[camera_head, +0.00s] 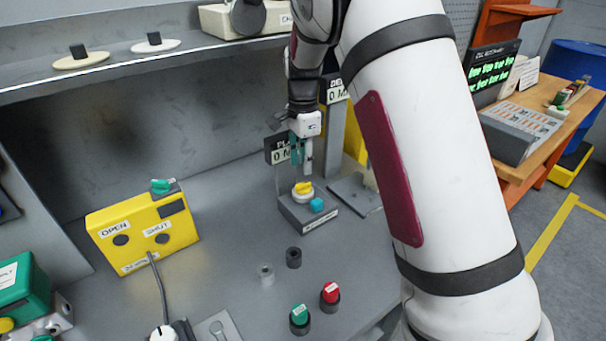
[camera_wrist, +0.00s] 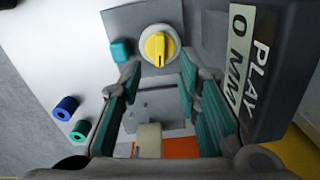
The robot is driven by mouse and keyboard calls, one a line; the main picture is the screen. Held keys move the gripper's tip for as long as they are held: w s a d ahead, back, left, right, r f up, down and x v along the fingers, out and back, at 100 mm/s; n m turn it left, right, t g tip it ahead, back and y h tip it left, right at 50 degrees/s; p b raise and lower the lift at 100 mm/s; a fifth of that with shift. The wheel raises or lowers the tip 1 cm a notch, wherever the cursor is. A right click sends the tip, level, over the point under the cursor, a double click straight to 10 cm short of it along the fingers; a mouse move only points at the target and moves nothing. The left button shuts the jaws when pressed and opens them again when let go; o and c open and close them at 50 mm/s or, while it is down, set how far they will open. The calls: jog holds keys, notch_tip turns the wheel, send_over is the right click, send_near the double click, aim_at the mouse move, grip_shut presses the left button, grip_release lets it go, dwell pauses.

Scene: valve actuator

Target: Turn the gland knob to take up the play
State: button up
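A yellow knob (camera_head: 304,187) with a raised grip bar sits on a pale round base on a grey block (camera_head: 318,220). A label on the block's front is too small to read. In the wrist view the yellow knob (camera_wrist: 157,46) is at the top centre, just beyond the fingertips. My gripper (camera_head: 302,166) points down above the knob in the head view. In the wrist view my gripper (camera_wrist: 160,76) is open, with teal pads apart and nothing held between them. A sign (camera_wrist: 245,65) beside it reads "PLAY 0 MM".
A cyan button (camera_head: 317,205) is close beside the knob, also in the wrist view (camera_wrist: 121,50). Dark display posts stand behind the block. A yellow OPEN/SHUT box (camera_head: 140,235) is at left. Red (camera_head: 330,292) and green (camera_head: 299,315) topped pieces stand in front. A shelf overhangs behind.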

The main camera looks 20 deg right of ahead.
aim_at(303, 183)
notch_tip(303, 183, up, 6)
jog(key=shift+f, duration=0.1)
dwell(0.5)
jog(key=s+r+n+t+y, duration=0.1)
jog(key=s+r+n, duration=0.4)
jog(key=s, duration=0.4)
jog(key=s+r+n+t, duration=0.2)
jog(key=s+r+n, duration=0.1)
jog(key=s+r, duration=0.4)
jog(key=s+f+n+t+h, duration=0.1)
jog(key=s+n, duration=0.7)
jog(key=s, duration=1)
jog(key=shift+a+f+t, duration=0.3)
jog(key=shift+f+t, duration=0.2)
jog(key=shift+f, duration=0.15)
